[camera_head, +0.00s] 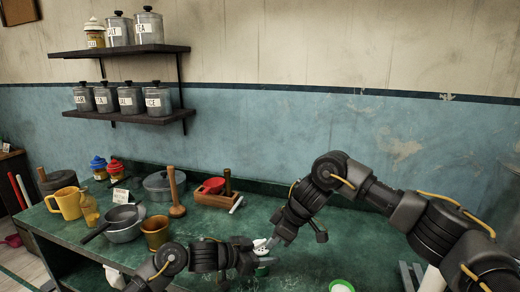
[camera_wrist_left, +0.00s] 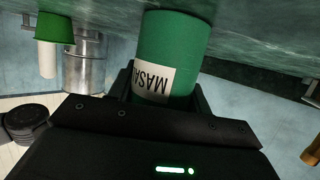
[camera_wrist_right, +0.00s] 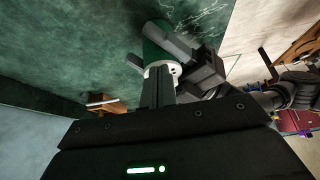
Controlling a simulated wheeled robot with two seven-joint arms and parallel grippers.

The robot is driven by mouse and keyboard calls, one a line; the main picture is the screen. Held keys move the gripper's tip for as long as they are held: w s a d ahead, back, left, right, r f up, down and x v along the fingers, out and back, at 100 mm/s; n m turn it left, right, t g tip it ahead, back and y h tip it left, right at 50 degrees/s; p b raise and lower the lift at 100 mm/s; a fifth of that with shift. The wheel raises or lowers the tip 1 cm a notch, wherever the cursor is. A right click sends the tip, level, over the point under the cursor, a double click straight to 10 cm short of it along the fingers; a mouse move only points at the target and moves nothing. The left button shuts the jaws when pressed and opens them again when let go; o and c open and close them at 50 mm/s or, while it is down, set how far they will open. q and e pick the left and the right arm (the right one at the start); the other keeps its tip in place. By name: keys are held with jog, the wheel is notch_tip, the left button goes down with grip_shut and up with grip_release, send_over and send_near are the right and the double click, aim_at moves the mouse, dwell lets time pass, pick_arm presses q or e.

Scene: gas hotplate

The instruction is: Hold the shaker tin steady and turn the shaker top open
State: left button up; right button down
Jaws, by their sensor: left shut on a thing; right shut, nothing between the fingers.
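The shaker tin is green with a white label reading "MASA" in the left wrist view (camera_wrist_left: 172,45). My left gripper (camera_head: 250,258) is shut around its body. The tin's white top (camera_head: 260,243) shows small dark holes in the head view. My right gripper (camera_head: 270,241) reaches in from the right with its fingertips at the white top. In the right wrist view its shut fingers (camera_wrist_right: 158,86) overlap the white top (camera_wrist_right: 163,68), with nothing between them. I cannot tell whether they touch the top. The tin body is mostly hidden in the head view.
A green-rimmed white round item (camera_head: 341,287) lies at the front right of the green counter. A wooden box (camera_head: 212,195) with a red scoop sits behind.

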jog(key=shift+w, duration=0.15)
jog(key=shift+d, duration=0.2)
dwell(0.3)
jog(key=shift+d, duration=0.25)
notch_tip(320, 180, up, 6)
dwell(0.5)
